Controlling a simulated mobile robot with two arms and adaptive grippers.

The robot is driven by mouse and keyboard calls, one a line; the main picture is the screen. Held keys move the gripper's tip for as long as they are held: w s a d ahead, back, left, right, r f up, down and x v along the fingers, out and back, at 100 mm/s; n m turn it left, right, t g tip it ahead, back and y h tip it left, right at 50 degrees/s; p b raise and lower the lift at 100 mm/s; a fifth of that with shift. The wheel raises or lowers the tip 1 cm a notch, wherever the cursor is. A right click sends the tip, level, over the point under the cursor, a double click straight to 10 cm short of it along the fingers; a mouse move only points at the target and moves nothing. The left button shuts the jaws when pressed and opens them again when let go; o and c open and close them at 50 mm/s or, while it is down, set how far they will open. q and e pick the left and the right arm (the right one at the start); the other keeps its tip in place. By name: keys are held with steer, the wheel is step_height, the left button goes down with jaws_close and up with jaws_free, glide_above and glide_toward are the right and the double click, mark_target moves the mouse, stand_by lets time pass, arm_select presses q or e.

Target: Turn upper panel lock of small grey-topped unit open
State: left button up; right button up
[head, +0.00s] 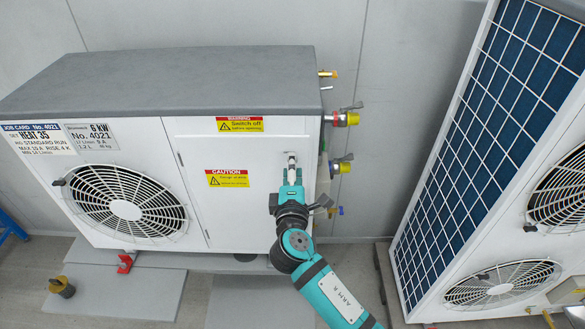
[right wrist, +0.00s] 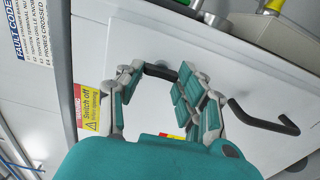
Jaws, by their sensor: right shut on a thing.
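The small grey-topped unit (head: 180,85) stands against the wall in the head view, with a white front panel (head: 225,185). My right gripper (head: 291,172) reaches up from below to the panel's upper right part. The upper panel lock (head: 291,154) is a small piece at the fingertips, mostly covered by them. In the right wrist view, my right gripper (right wrist: 160,82) has its fingers on both sides of a short black bar, the lock's handle (right wrist: 160,72), and is shut on it. The lock's exact angle is hard to read. My left gripper is not in view.
Another black bent handle (right wrist: 265,122) sticks out from the white surface in the right wrist view. Valves with red and yellow fittings (head: 343,119) project from the unit's right side, close to my arm. A larger blue-finned unit (head: 490,120) stands at the right.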

steer(key=o, duration=1.2)
steer(key=shift+c, duration=0.2)
steer(key=shift+s, duration=0.1)
steer(key=s, duration=1.2)
steer(key=shift+w, duration=0.1)
